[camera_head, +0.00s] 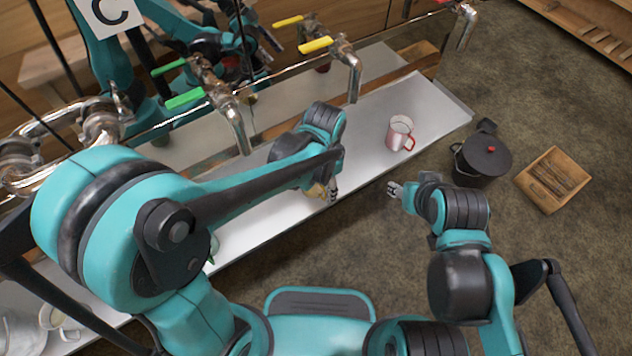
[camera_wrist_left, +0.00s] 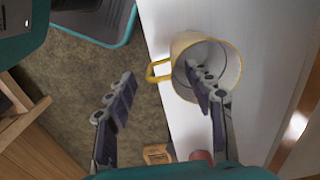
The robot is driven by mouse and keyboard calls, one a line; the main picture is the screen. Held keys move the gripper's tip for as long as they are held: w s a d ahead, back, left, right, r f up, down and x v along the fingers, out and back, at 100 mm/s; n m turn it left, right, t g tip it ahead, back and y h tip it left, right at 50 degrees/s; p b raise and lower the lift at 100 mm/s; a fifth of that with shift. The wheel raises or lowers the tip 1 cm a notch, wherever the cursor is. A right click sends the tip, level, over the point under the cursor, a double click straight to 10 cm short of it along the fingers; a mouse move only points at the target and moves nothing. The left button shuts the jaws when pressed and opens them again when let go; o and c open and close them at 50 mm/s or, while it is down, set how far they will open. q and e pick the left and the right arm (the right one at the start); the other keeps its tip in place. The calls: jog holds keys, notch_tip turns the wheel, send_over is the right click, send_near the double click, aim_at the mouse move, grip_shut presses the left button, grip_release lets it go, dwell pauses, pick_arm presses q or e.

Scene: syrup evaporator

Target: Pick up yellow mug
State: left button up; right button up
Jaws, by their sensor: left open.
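The yellow mug (camera_wrist_left: 233,62), pale inside with a yellow rim and handle, stands on the white counter near its edge in the left wrist view. Its handle points left. My left gripper (camera_wrist_left: 158,92) is open over it. One finger overlaps the mug's mouth, and the other is left of the handle, over the floor. I cannot tell how deep the first finger reaches. In the head view my left gripper (camera_head: 328,190) is at the counter's front edge, with the mug (camera_head: 317,190) mostly hidden behind it. My right gripper (camera_head: 395,188) is over the floor, apart from the mug.
A pinkish mug with a red handle (camera_head: 399,132) stands further right on the counter (camera_head: 437,110). Pipes and taps with coloured levers (camera_head: 316,44) overhang the counter. A dark pot (camera_head: 483,158) and a wooden crate (camera_head: 553,180) are on the floor at right.

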pick_arm(q)
notch_tip(320, 180, down, 4)
jog(key=shift+d+f+b, duration=0.1)
jog(key=shift+b, duration=0.8)
jog(key=shift+c, duration=0.9)
grip_shut()
